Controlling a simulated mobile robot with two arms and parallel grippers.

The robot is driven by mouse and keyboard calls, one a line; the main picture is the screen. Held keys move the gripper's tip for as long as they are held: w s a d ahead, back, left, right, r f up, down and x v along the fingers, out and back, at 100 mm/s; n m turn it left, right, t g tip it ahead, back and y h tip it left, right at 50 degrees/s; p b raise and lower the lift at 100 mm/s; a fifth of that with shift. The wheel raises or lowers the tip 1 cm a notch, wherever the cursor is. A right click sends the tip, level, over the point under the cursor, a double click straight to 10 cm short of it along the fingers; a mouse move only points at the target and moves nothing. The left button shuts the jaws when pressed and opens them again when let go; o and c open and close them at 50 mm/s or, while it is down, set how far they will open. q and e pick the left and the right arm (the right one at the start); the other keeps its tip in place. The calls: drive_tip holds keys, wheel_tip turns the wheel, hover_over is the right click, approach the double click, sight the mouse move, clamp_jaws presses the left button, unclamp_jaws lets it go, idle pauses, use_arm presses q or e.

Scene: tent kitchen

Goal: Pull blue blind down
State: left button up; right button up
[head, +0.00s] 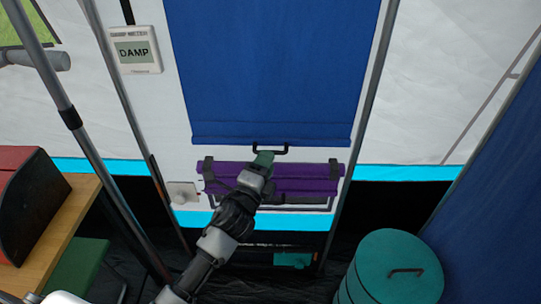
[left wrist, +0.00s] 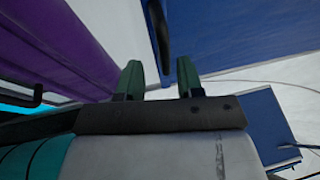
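The blue blind (head: 265,70) hangs on the white tent wall in the head view, its lower edge just above a purple roll. A black handle (head: 282,150) sits at the middle of that edge. In the left wrist view the blind (left wrist: 235,35) fills the upper right, and the dark handle (left wrist: 157,35) stands just beyond the fingertips, in line with the gap. My left gripper (head: 264,157) is close to the handle; it also shows in the left wrist view (left wrist: 160,78), with its green fingers apart and nothing between them. My right gripper is not in view.
The purple roll (head: 320,171) lies strapped below the blind, close to my left gripper. A teal round container (head: 395,262) stands at lower right. A wooden table (head: 55,230) with a red and black box (head: 32,200) is at left. A damp meter (head: 134,50) hangs upper left.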

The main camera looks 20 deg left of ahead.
use_arm(q)
drive_tip(key=s+f, duration=0.1)
drive_tip(key=s, duration=0.6)
drive_tip(key=shift+s+a+f, duration=0.15)
drive_tip(key=shift+s+a, duration=0.15)
drive_tip(key=shift+a, duration=0.1)
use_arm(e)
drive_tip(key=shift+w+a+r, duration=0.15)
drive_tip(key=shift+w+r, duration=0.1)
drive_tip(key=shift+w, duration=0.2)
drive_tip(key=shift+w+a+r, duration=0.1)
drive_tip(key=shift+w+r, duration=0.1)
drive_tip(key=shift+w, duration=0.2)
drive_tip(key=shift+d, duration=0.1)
